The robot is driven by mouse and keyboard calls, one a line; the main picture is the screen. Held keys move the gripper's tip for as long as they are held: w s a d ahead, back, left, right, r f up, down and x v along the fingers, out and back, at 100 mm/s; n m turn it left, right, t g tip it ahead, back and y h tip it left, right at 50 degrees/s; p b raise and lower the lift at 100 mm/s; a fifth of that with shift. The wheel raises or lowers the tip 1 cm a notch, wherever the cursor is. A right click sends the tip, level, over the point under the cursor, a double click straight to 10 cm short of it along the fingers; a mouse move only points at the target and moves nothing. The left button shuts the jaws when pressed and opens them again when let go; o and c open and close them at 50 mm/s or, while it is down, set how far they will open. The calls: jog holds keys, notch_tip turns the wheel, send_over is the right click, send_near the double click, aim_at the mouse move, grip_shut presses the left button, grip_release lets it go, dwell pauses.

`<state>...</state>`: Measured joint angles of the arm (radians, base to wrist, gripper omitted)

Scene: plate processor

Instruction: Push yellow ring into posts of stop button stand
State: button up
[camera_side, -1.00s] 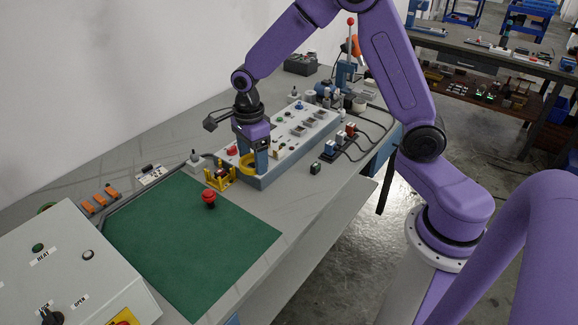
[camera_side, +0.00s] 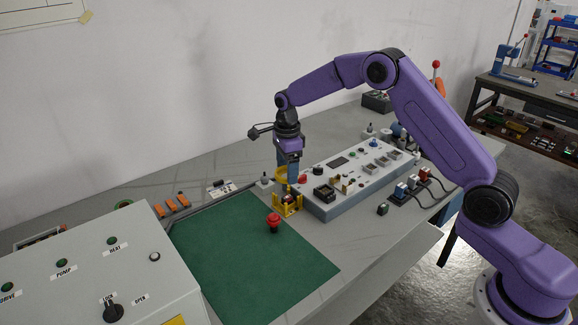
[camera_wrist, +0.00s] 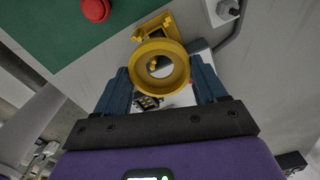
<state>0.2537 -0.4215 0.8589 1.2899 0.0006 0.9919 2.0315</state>
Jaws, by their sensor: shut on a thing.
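My gripper (camera_side: 284,174) is shut on the yellow ring (camera_side: 281,179) and holds it low over the table. In the wrist view the ring (camera_wrist: 160,48) sits between the two blue fingers of my gripper (camera_wrist: 163,72), its round opening facing the camera. The yellow stop button stand (camera_side: 287,211) is on the table at the grey panel's near end, just below the ring in the side view. In the wrist view the stand (camera_wrist: 152,27) shows beyond the ring, partly covered by it. I cannot tell whether the ring touches the posts.
A red stop button (camera_side: 273,221) stands on the green mat (camera_side: 240,265) beside the stand. The long grey panel (camera_side: 330,207) with knobs and buttons lies right of the stand. A control box (camera_side: 165,265) fills the near left.

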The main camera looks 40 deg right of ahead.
send_over(287, 197)
jog(key=shift+d+f, duration=0.1)
jog(key=shift+f, duration=2.35)
jog(key=shift+f, duration=0.95)
dwell(0.5)
jog(key=o, duration=1.1)
